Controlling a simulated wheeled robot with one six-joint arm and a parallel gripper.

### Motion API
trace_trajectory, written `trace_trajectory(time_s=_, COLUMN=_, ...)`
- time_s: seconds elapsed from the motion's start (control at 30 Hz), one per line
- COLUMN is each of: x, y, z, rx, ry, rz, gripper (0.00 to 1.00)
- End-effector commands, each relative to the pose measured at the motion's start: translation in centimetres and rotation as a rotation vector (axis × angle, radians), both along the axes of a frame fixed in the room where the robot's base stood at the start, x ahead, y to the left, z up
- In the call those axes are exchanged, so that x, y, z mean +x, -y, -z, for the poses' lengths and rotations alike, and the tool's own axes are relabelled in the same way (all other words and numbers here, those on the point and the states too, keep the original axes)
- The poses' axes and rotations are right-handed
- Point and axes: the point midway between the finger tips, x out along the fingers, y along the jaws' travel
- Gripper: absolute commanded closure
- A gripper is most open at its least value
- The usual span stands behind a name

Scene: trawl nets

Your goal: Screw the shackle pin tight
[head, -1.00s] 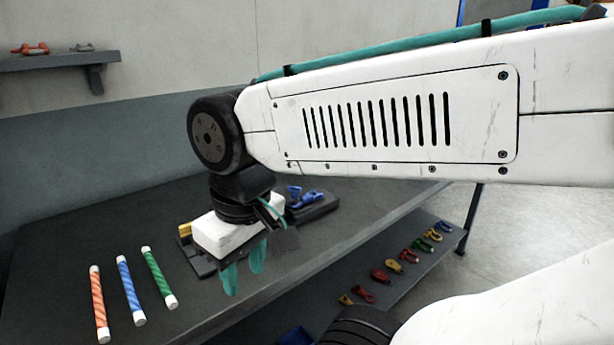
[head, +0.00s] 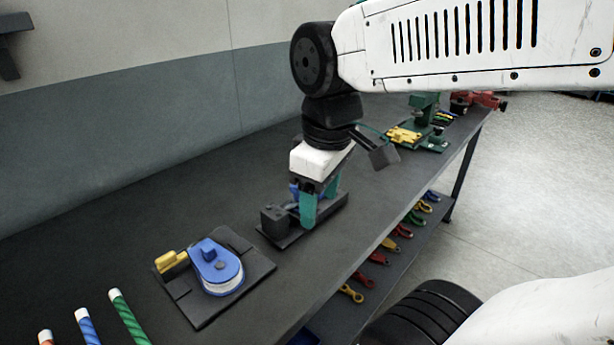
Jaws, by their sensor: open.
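A blue piece (head: 294,191), seemingly the shackle, shows in part in a dark fixture (head: 274,222) on the bench, in the head view. My gripper's teal fingers hide much of it, and I cannot make out the pin or how far it is screwed in. My gripper (head: 318,205) points down at the fixture with its fingers apart. Its fingertips are low over or beside the fixture. I cannot tell whether they touch the blue piece.
Striped rods (head: 128,318) lie at lower left. A green machine (head: 423,120) and a red vise (head: 482,100) stand farther right. Several coloured fittings lie on the lower shelf (head: 372,290).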

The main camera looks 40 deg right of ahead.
Motion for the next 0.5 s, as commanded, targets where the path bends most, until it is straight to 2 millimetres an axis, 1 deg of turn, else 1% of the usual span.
trace_trajectory(time_s=0.03, x=1.6, y=0.5, z=-0.2, rx=-0.012, ry=-0.014, rz=-0.121, gripper=0.4)
trace_trajectory(time_s=0.23, x=7.7, y=2.8, z=-0.2, rx=-0.051, ry=-0.046, rz=-0.689, gripper=0.4)
trace_trajectory(time_s=0.4, x=12.9, y=5.3, z=0.8, rx=-0.07, ry=-0.066, rz=-1.167, gripper=0.4)
trace_trajectory(time_s=0.5, x=15.4, y=6.8, z=1.7, rx=-0.075, ry=-0.072, rz=-1.417, gripper=0.4)
